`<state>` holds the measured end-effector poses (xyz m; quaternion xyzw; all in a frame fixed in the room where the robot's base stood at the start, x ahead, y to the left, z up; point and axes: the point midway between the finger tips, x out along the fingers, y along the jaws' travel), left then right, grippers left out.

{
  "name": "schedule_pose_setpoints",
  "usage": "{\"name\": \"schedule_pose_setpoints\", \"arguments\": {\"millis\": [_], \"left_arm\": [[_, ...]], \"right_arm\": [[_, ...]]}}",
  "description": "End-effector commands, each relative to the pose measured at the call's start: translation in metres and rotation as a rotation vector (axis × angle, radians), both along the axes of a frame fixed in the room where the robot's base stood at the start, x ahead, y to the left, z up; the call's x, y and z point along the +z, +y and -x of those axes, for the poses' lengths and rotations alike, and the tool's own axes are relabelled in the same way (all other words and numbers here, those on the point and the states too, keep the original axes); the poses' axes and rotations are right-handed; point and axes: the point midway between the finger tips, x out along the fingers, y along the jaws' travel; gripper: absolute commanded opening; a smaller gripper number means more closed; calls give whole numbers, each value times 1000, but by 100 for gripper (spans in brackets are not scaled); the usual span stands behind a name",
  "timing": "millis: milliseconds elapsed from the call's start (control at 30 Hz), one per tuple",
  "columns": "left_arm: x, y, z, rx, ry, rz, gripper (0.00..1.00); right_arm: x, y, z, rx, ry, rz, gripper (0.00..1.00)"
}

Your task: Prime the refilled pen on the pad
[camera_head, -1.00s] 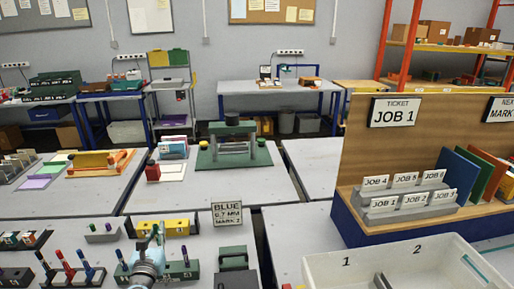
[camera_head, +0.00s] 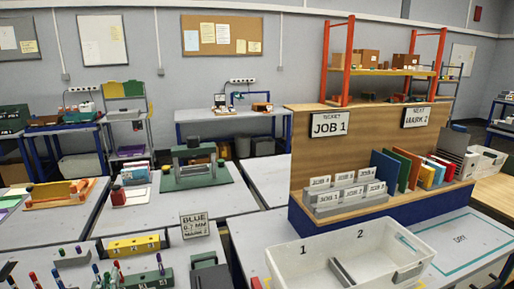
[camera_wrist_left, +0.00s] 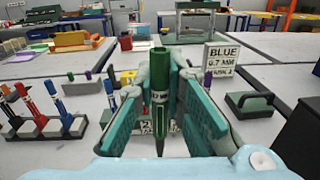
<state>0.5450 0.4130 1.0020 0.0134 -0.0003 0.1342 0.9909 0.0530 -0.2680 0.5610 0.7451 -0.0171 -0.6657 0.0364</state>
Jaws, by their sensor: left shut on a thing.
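My left gripper (camera_wrist_left: 161,80) is shut on a green pen (camera_wrist_left: 159,95) in the left wrist view. The pen is upright between the fingers, with its dark tip pointing down. A sign (camera_wrist_left: 222,60) reading BLUE 0.7 MM stands beyond it to the right; it also shows in the head view (camera_head: 195,224). A white flat sheet (camera_head: 138,196) lies beside a red block on the table behind; I cannot tell if it is the pad. In the head view the left gripper is hard to make out at the bottom left edge. My right gripper is not in view.
A dark green handled block (camera_wrist_left: 249,104) sits at the right. The green plotter (camera_head: 195,168) stands behind. A white bin (camera_head: 350,255) marked 1 and 2 and a JOB 1 ticket board (camera_head: 330,125) are at the right.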

Motion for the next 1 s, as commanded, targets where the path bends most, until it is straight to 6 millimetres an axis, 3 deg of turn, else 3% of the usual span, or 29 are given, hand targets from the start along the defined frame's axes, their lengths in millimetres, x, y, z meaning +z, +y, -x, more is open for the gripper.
{"name": "schedule_pose_setpoints", "arguments": {"millis": [367, 767, 833, 1000], "left_arm": [[19, -39, 35, -208, 2, -3, 0], [50, -101, 86, -530, 4, -6, 0], [57, -114, 97, -596, 2, -4, 0], [85, -169, 143, -885, 2, -10, 0]], "right_arm": [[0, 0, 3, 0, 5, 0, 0], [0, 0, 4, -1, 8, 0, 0], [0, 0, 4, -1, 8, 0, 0], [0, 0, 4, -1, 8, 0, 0]]}}
